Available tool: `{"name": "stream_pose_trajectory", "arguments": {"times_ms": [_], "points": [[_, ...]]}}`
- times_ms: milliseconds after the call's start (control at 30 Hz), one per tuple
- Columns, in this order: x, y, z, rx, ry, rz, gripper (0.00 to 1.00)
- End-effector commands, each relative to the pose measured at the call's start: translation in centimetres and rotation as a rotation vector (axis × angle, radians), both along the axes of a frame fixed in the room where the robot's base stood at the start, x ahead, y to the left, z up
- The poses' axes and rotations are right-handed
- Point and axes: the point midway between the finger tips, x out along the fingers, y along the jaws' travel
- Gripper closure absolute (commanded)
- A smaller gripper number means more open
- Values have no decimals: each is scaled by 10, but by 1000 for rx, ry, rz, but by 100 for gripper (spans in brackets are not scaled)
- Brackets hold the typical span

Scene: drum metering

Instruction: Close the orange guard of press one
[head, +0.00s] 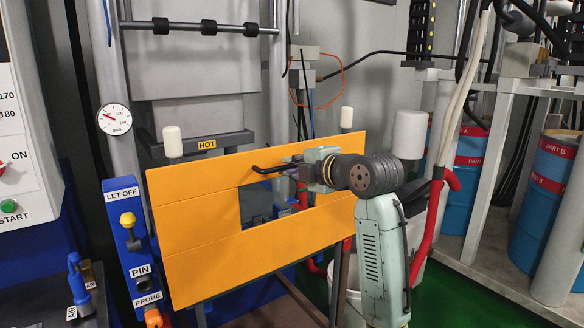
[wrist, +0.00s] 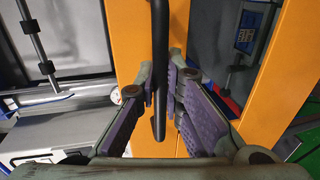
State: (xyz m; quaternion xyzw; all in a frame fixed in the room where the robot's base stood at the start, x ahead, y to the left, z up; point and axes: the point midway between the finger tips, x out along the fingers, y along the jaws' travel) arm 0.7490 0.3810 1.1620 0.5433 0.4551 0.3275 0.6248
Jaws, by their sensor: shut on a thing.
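The orange guard (head: 195,262) is a wide panel with a window opening, standing in front of the press in the head view. In the wrist view the guard's orange face (wrist: 272,85) fills much of the background. A dark bar handle (head: 268,170) sticks out at its upper middle; it also shows in the wrist view (wrist: 158,40). My gripper (head: 300,170) reaches the handle from the right. In the wrist view my gripper (wrist: 162,92) has its purple-padded fingers on both sides of the handle and is shut on it. The guard's hinge or track is not clear.
A bar with a HOT label (head: 207,144) lies behind the guard's top edge. A blue post (head: 133,245) with LET OFF and PIN labels stands close to its left end. Blue drums (head: 545,200) and a pale frame stand at the right. Green floor shows between.

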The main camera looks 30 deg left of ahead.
Motion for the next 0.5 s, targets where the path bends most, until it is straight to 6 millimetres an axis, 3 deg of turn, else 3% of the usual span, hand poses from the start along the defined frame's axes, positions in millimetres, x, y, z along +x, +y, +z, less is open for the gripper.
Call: {"name": "stream_pose_trajectory", "arguments": {"times_ms": [67, 100, 367, 500], "points": [[0, -1, 8, 16, -11, -4, 100], [1, -1, 9, 16, -11, -4, 89], [0, -1, 7, 11, -9, -4, 72], [0, -1, 5, 10, -7, -4, 70]]}}
